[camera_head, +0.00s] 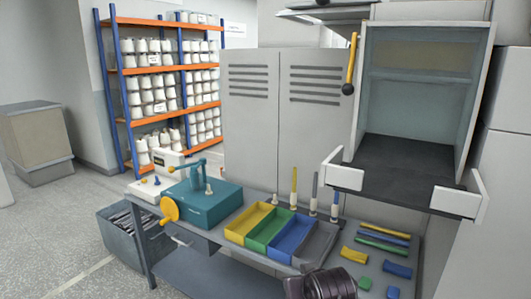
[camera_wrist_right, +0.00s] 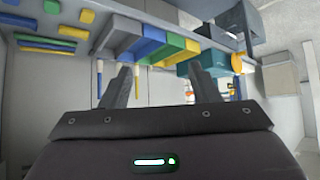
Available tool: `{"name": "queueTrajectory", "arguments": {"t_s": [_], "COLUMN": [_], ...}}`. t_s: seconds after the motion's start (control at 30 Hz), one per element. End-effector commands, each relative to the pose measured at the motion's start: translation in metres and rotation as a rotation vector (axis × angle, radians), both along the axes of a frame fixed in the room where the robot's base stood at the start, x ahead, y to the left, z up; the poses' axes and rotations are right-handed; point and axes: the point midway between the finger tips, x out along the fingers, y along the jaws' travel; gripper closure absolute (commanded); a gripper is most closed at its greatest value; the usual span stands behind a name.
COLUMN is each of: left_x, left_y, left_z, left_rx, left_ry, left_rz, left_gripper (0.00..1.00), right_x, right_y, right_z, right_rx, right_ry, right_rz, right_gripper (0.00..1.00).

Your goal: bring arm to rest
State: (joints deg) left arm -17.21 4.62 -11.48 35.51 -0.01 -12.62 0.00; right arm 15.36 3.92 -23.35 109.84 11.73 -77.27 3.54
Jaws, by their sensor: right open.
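My right gripper (camera_wrist_right: 160,70) shows in the right wrist view with its two dark fingers apart and nothing between them. That view looks upside down, with the bench in its upper part. A dark part of my arm (camera_head: 320,286) shows at the bottom of the head view, in front of the bench; its fingers are not seen there. The bobbin tray (camera_head: 318,243) has yellow, green, blue and grey compartments and stands on the grey bench (camera_head: 225,240). It also shows in the right wrist view (camera_wrist_right: 127,40), apart from the fingers. My left gripper is in neither view.
A teal machine (camera_head: 205,197) with a yellow wheel stands left of the tray. Upright rods (camera_head: 314,192) stand behind it; coloured bars (camera_head: 384,237) lie at right. An open box (camera_head: 405,165) with a dark floor is above. A grey bin (camera_head: 125,238) is at left.

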Motion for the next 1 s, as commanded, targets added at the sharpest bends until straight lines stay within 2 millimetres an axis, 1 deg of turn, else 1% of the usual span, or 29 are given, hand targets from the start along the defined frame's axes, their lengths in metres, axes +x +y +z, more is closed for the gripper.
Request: {"name": "queueTrajectory", "arguments": {"t_s": [0.03,0.07,0.1,0.17,0.2,0.3,0.4,0.6,0.87,0.9,1.0], "left_x": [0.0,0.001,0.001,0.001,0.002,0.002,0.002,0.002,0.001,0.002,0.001], "left_y": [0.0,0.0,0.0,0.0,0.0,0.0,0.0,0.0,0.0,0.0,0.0], "left_z": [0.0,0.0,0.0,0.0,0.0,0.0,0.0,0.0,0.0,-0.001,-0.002], "left_rx": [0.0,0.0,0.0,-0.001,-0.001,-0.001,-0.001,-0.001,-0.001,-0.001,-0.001], "left_ry": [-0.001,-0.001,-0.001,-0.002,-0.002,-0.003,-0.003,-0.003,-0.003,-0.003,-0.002], "left_rz": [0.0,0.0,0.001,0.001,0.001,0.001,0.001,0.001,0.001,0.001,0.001], "left_gripper": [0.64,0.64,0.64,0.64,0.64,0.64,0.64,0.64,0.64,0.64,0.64], "right_x": [-0.027,-0.041,-0.061,-0.09,-0.108,-0.145,-0.174,-0.22,-0.268,-0.264,-0.257], "right_y": [-0.011,-0.017,-0.025,-0.038,-0.045,-0.061,-0.073,-0.09,-0.108,-0.107,-0.106], "right_z": [-0.024,-0.035,-0.048,-0.065,-0.073,-0.088,-0.097,-0.105,-0.108,-0.12,-0.145], "right_rx": [0.003,0.003,0.001,-0.004,-0.01,-0.026,-0.04,-0.069,-0.109,-0.109,-0.109], "right_ry": [0.058,0.089,0.127,0.183,0.216,0.282,0.333,0.412,0.497,0.5,0.507], "right_rz": [-0.002,-0.002,-0.004,-0.007,-0.007,-0.009,-0.011,-0.012,-0.009,-0.008,-0.007], "right_gripper": [0.44,0.44,0.44,0.44,0.44,0.44,0.44,0.44,0.44,0.44,0.44]}}
